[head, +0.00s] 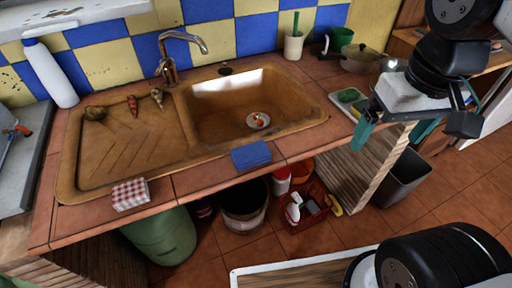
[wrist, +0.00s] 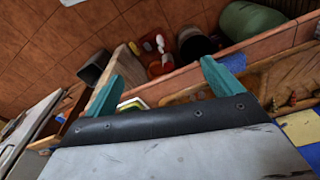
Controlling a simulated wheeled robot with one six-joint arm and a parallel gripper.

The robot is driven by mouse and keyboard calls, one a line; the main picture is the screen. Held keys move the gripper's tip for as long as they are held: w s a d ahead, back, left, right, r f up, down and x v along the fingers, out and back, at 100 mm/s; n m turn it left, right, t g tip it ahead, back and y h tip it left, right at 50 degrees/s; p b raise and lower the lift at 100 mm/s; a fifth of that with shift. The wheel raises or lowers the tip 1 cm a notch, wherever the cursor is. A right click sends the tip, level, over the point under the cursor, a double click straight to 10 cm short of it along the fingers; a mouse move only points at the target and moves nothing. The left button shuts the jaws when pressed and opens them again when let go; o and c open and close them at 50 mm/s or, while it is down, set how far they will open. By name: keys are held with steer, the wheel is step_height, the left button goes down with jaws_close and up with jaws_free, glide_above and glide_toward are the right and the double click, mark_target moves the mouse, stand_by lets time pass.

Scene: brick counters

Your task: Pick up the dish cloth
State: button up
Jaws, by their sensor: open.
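A folded red-and-white checked cloth (head: 130,194) lies at the front left edge of the tiled counter in the head view. A flat blue block (head: 251,155), a folded cloth or a sponge, I cannot tell which, lies on the front edge before the sink basin. My gripper (head: 393,133) is at the counter's right end, far to the right of both. In the wrist view its teal fingers (wrist: 163,72) are spread with nothing held between them.
The brown sink (head: 290,122) fills the counter's middle. A white bottle (head: 50,73) stands at the back left. A green-and-white item in a small dish (head: 349,97) and a pan (head: 362,57) are near my gripper. A bucket (head: 243,205) and red crate (head: 309,212) stand below.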

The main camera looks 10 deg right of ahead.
steer(key=shift+o, duration=0.2)
steer(key=w+a+f+n, duration=0.1)
steer(key=w+a+f, duration=0.1)
steer(key=w+a, duration=0.3)
steer(key=w, duration=0.3)
steer(key=shift+w+a+g, duration=0.25)
steer(key=shift+w+g, duration=0.05)
steer(key=n, duration=0.2)
glide_above(250, 152)
steer(key=shift+g, duration=0.3)
step_height(250, 152, down, 11)
steer(key=shift+w+d+r, duration=0.1)
steer(key=shift+d+r, duration=0.05)
step_height(250, 152, down, 7)
steer(key=shift+f, duration=0.45)
steer(key=c, duration=0.7)
